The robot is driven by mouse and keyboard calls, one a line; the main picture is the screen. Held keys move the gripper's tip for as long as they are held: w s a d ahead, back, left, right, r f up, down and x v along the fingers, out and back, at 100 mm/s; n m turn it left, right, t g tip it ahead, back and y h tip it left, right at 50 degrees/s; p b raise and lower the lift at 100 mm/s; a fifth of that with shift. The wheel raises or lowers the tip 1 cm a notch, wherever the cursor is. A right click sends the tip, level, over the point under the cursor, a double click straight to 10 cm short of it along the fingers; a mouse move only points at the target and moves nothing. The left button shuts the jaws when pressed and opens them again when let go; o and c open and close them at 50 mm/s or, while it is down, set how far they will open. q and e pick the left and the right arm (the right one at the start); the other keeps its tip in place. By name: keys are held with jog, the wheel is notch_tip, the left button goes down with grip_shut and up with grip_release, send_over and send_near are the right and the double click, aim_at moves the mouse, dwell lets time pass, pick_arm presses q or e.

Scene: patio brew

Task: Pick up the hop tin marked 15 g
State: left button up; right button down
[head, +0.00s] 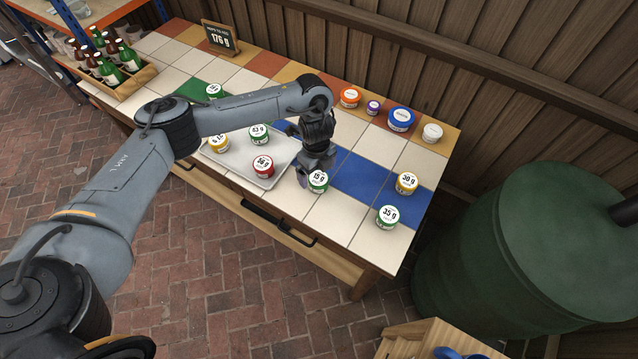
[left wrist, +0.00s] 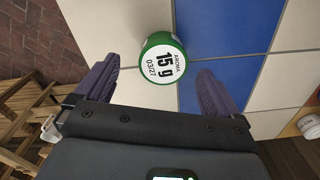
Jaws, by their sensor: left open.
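The hop tin marked 15 g (head: 318,182) is green with a white lid and stands upright on the tiled table. In the left wrist view the 15 g tin (left wrist: 162,58) lies ahead, between the lines of the two purple fingers. My left gripper (head: 304,178) is open and empty, close beside the tin on its left in the head view. In the left wrist view the fingers of the gripper (left wrist: 157,82) are spread wider than the tin, with gaps on both sides. My right gripper is not in view.
A white tray (head: 230,167) with several tins stands left of the gripper. A yellow 30 g tin (head: 407,184) and a green 35 g tin (head: 387,217) stand to the right. Several tins line the back, including a blue one (head: 401,119). A sign (head: 220,38) reads 176 g.

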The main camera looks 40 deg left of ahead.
aim_at(319, 178)
pick_arm(q)
jog(key=shift+w+f+b, duration=0.1)
jog(key=shift+f+b, duration=0.2)
jog(key=shift+f, duration=0.25)
jog(key=shift+w+d+f+b, duration=0.15)
jog(key=shift+f+b, duration=0.4)
jog(key=shift+f, duration=1.55)
jog(key=c, duration=1.1)
jog(key=shift+r, duration=0.15)
